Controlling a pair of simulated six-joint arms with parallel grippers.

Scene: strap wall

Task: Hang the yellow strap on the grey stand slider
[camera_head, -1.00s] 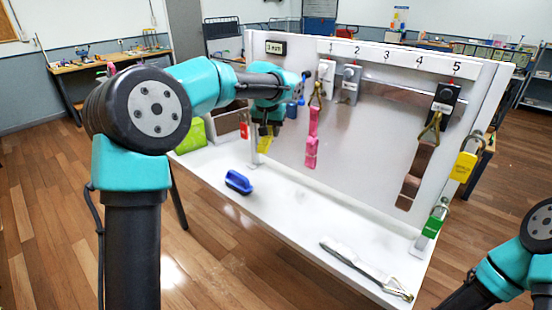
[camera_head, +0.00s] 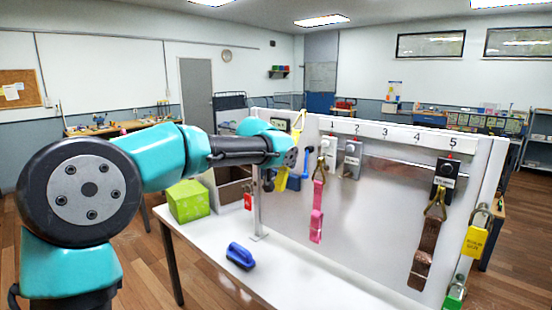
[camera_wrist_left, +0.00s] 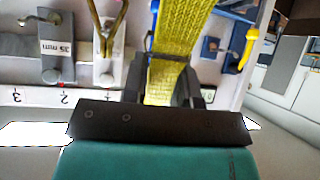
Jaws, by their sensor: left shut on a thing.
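The yellow strap (camera_wrist_left: 180,28) is between the fingers of my left gripper (camera_wrist_left: 163,80) in the left wrist view, and the gripper is shut on it. In the head view a part of the yellow strap (camera_head: 282,179) hangs below my left wrist, which hides the fingers. The grey slider (camera_head: 351,159) is on the board under number 2, right of the strap, with no strap on it. It also shows in the upside-down left wrist view, marked 35 mm (camera_wrist_left: 54,46), apart from the strap. My right gripper is not in view.
A white slider (camera_head: 328,146) under number 1 holds a pink strap (camera_head: 317,212), between my left gripper and the grey slider. A black slider (camera_head: 444,178) under 5 holds a brown strap (camera_head: 424,255). A blue-handled item (camera_head: 240,255) lies on the white shelf.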

